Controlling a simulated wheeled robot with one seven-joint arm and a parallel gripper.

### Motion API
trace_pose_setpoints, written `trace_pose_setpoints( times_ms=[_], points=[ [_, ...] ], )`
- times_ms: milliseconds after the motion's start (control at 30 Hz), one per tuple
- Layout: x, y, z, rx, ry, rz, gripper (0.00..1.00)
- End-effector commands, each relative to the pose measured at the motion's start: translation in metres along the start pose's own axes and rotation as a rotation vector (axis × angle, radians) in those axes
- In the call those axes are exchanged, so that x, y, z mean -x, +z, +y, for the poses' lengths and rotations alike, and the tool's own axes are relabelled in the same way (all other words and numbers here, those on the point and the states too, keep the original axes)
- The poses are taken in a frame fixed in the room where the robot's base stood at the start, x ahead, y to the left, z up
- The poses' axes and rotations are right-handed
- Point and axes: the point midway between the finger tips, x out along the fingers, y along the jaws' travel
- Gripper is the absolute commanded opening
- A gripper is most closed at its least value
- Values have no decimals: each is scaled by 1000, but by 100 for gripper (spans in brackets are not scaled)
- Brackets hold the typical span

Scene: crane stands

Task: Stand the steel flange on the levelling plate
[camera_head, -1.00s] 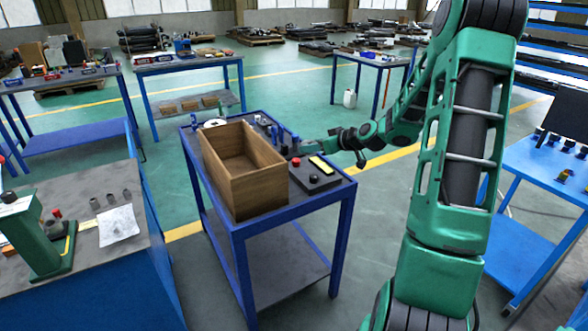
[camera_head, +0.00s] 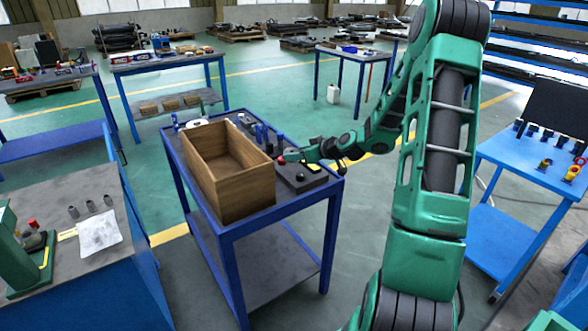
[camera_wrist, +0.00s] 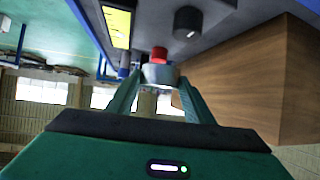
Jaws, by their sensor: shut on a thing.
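In the wrist view the fingers of my gripper (camera_wrist: 158,82) are closed on a pale grey, round metal piece, which looks like the steel flange (camera_wrist: 160,74). In the head view my gripper (camera_head: 288,156) is at the right side of the blue table, close to the wooden box; the flange is too small there to make out. A red knob (camera_wrist: 159,54) shows just beyond the flange; I cannot tell whether they touch. I cannot identify the levelling plate for sure; a white round thing (camera_head: 195,123) lies at the table's far left corner.
The open wooden box (camera_head: 228,185) fills much of the blue table (camera_head: 285,207). A dark unit with a black knob (camera_wrist: 187,22) and yellow label (camera_wrist: 117,27) is close to my gripper. Small blue fixtures (camera_head: 260,133) stand behind the box. Other benches stand left and right.

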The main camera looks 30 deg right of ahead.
Motion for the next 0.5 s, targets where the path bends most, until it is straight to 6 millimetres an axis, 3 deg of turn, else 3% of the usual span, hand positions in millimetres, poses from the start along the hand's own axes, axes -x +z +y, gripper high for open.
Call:
trace_pose_setpoints(
  times_ms=[267,500],
  points=[
    [-8,14,0,-1,0,2,7],
    [-22,40,1,-2,0,2,7]
  ],
)
